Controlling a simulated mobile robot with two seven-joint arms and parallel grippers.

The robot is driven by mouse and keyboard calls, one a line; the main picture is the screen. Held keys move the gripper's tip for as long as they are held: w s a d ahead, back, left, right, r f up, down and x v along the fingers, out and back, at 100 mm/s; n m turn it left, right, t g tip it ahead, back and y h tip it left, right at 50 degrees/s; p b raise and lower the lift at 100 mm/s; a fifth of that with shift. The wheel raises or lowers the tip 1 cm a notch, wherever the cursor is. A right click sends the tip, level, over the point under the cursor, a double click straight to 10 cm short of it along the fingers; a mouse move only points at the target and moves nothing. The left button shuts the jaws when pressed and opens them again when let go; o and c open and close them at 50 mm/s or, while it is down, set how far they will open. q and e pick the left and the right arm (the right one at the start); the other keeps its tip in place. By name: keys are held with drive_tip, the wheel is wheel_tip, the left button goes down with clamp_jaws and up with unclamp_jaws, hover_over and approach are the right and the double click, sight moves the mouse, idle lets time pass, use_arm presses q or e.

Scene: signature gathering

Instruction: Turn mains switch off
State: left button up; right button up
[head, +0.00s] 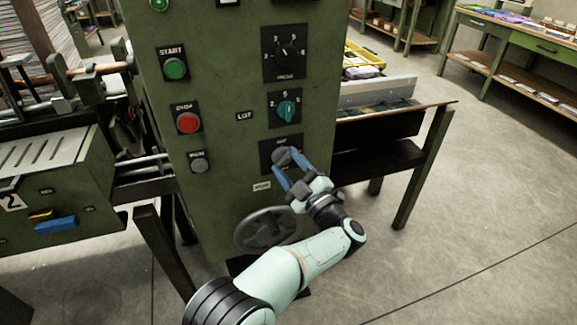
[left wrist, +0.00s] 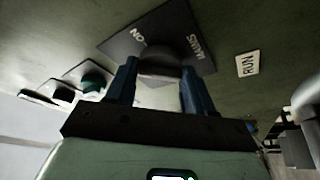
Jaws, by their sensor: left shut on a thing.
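The mains switch (head: 281,156) is a dark knob on a black square plate, low on the right of the green control panel (head: 222,60). In the left wrist view its knob (left wrist: 160,62) sits between my fingers, and the plate carries the words MAINS and ON. My left gripper (head: 287,170) has its blue fingers on both sides of the knob and is shut on it. The fingers also show in the left wrist view (left wrist: 157,80). The knob's pointer is hidden, so I cannot tell its setting. My right gripper is not in view.
Above the switch are a teal selector knob (head: 287,109) and a black dial (head: 286,52). A green button (head: 175,68) and a red button (head: 187,122) are on the left. A handwheel (head: 267,230) sits just below, close to my left arm. Open floor lies right.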

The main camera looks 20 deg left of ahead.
use_arm(q)
drive_tip(key=n+g, duration=0.1)
drive_tip(key=n, duration=0.1)
drive_tip(key=n+g, duration=0.1)
drive_tip(key=n, duration=0.2)
drive_tip(key=shift+r+h, duration=0.15)
drive_tip(key=shift+h, duration=0.15)
drive_tip(key=shift+d+r+n+g+h, duration=0.1)
drive_tip(key=shift+n+g+h, duration=0.2)
drive_tip(key=shift+n, duration=0.7)
drive_tip(key=shift+r+n+g+h, duration=0.1)
drive_tip(key=shift+n+g, duration=0.3)
drive_tip(key=shift+n, duration=0.6)
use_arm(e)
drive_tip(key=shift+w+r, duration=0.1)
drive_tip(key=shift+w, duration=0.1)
use_arm(q)
drive_tip(key=o, duration=1)
drive_tip(key=shift+o, duration=0.2)
drive_tip(key=shift+d, duration=0.1)
drive_tip(key=p+v, duration=0.3)
drive_tip(key=v, duration=1)
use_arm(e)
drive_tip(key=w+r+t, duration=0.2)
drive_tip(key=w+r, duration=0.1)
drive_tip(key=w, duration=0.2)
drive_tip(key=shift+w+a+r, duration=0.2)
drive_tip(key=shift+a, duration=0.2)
